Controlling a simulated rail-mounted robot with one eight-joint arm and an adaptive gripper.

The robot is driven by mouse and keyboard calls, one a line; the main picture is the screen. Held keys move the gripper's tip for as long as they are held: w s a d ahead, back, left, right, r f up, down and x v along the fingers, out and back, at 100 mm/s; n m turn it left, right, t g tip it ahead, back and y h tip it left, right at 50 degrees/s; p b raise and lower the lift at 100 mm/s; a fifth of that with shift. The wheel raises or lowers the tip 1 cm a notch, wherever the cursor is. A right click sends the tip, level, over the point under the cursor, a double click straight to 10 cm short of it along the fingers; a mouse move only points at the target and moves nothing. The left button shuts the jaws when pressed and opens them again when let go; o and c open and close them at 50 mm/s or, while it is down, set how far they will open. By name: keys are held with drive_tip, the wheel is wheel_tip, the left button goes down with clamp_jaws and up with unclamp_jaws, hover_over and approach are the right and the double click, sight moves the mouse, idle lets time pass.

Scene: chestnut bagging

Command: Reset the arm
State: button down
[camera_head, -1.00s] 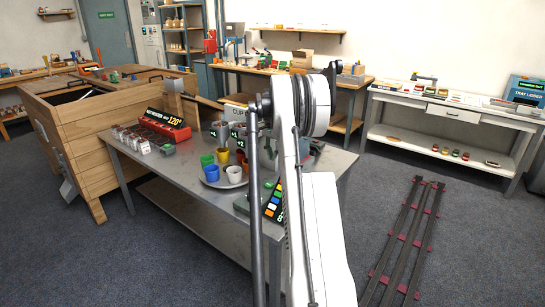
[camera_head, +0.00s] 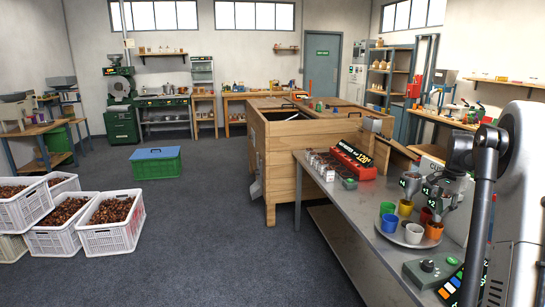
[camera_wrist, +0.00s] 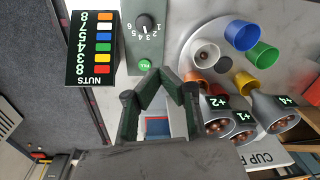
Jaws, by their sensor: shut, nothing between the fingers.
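My gripper (camera_wrist: 168,84) shows in the wrist view with its dark fingers drawn together and nothing between them. It is above the metal table, beside the grey dial box (camera_wrist: 146,40) and the plate of coloured cups (camera_wrist: 196,78).
The steel table (camera_head: 345,222) bears a red 120° unit (camera_head: 355,160), cups on a plate (camera_head: 408,238) and several funnels (camera_wrist: 215,115) holding chestnuts. A wooden bin (camera_head: 283,165) stands behind. Chestnut crates (camera_head: 110,234) sit at left; the floor between is clear.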

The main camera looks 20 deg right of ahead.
drive_tip(key=s+a+r+n+t, duration=0.1)
drive_tip(key=a+r+n, duration=0.25)
drive_tip(key=a, duration=0.75)
drive_tip(key=s+a+r+n+t, duration=0.15)
drive_tip(key=a+r, duration=0.25)
drive_tip(key=a, duration=0.7)
drive_tip(key=s+a+r+n+t, duration=0.1)
drive_tip(key=s+a+r+n, duration=0.2)
drive_tip(key=a, duration=0.8)
drive_tip(key=s+a+f+n+t, duration=0.1)
drive_tip(key=s+a+f+n, duration=0.2)
drive_tip(key=s+a, duration=0.5)
drive_tip(key=s+a+f+n+t, duration=0.2)
drive_tip(key=s+a+n, duration=0.3)
drive_tip(key=s+a, duration=0.4)
drive_tip(key=a+f, duration=0.1)
drive_tip(key=a, duration=0.3)
drive_tip(key=shift+s+a+f+y, duration=0.25)
drive_tip(key=shift+y, duration=0.05)
